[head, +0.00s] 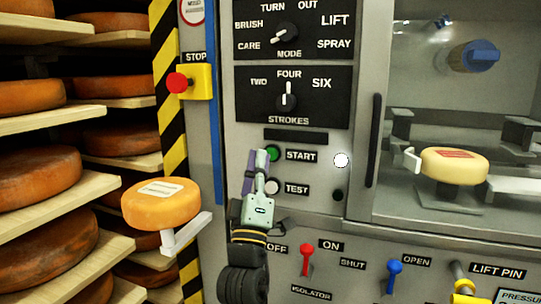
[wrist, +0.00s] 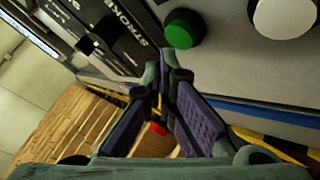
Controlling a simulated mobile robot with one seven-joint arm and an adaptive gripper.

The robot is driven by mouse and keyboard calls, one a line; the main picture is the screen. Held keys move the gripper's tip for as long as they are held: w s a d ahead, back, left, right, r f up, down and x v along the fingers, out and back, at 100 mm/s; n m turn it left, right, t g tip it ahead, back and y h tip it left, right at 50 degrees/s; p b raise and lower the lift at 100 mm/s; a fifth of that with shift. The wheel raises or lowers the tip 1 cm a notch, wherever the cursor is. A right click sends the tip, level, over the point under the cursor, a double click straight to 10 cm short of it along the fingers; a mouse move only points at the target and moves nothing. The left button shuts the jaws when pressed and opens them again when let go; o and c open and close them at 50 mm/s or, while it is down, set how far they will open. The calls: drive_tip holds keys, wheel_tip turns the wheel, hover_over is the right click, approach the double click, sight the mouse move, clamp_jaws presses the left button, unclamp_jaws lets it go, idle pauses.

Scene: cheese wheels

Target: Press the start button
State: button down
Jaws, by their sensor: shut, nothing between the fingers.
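The green start button (head: 273,153) sits on the grey machine panel, left of the START label. In the head view my gripper (head: 261,154) is in front of the panel, its tip overlapping the button's left edge. In the wrist view the green button (wrist: 183,29) is wholly visible, and the fingertips (wrist: 160,62) show below and left of it, apart from it in the picture. I cannot tell how far the tips are from the panel. My gripper is shut and empty.
The white test button (head: 272,187) is just below, partly close to my fingers. A red stop button (head: 178,83) on a yellow box is at upper left. The mode knob (head: 288,33) and strokes knob (head: 288,101) are above. A cheese wheel (head: 160,203) is at left.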

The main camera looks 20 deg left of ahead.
drive_tip(key=shift+w, duration=0.1)
drive_tip(key=shift+w, duration=0.3)
